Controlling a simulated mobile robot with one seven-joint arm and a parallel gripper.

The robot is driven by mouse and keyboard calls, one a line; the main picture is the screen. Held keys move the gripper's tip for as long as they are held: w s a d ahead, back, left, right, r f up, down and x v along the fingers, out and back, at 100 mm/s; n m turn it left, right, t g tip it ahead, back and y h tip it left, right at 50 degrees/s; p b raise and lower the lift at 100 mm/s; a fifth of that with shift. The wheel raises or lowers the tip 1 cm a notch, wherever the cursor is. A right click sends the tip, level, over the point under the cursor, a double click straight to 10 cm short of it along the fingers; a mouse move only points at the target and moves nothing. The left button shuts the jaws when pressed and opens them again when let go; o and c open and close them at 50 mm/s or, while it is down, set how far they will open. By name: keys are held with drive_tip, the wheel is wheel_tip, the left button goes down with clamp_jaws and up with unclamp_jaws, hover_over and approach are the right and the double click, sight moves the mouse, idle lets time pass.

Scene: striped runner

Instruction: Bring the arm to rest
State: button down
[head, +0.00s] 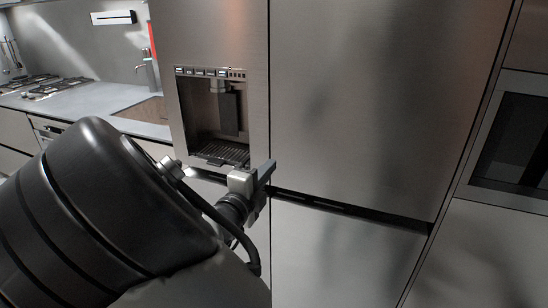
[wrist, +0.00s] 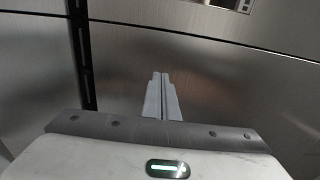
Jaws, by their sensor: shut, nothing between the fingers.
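My gripper (head: 265,172) is in front of the steel fridge (head: 375,90), just below and right of the dispenser recess in the head view. In the wrist view my gripper (wrist: 160,78) has its two fingers together, with nothing between them. Behind the fingers is a plain steel panel. I cannot tell how far the fingertips are from it. My dark arm fills the lower left of the head view and hides part of the counter and lower cabinets.
The dispenser recess (head: 218,115) has a dark drip tray. A built-in oven (head: 515,140) stands at the right. Fridge panels stand close ahead.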

wheel_tip(320, 180, down, 3)
drive_tip(key=w+d+n+g+y, duration=0.1)
drive_tip(key=d+n+g+y, duration=0.1)
drive_tip(key=n+g+y, duration=0.1)
drive_tip(key=s+d+r+n+g+y, duration=0.2)
drive_tip(key=s+r+n+g+y, duration=0.15)
drive_tip(key=s+n, duration=0.25)
drive_tip(key=s+d+r+n+g+y, duration=0.2)
drive_tip(key=s+n+y, duration=0.2)
drive_tip(key=s+n, duration=0.2)
drive_tip(key=s+d+r+n+g+h, duration=0.1)
drive_tip(key=s+d+n+h, duration=0.1)
drive_tip(key=s+d+n, duration=0.5)
drive_tip(key=s+d+g+h, duration=0.15)
drive_tip(key=s+d, duration=0.25)
drive_tip(key=s, duration=0.6)
wheel_tip(320, 180, up, 16)
drive_tip(key=p, duration=1.5)
drive_tip(key=shift+s+d+p, duration=0.25)
drive_tip(key=shift+s+p, duration=0.1)
drive_tip(key=shift+p, duration=0.05)
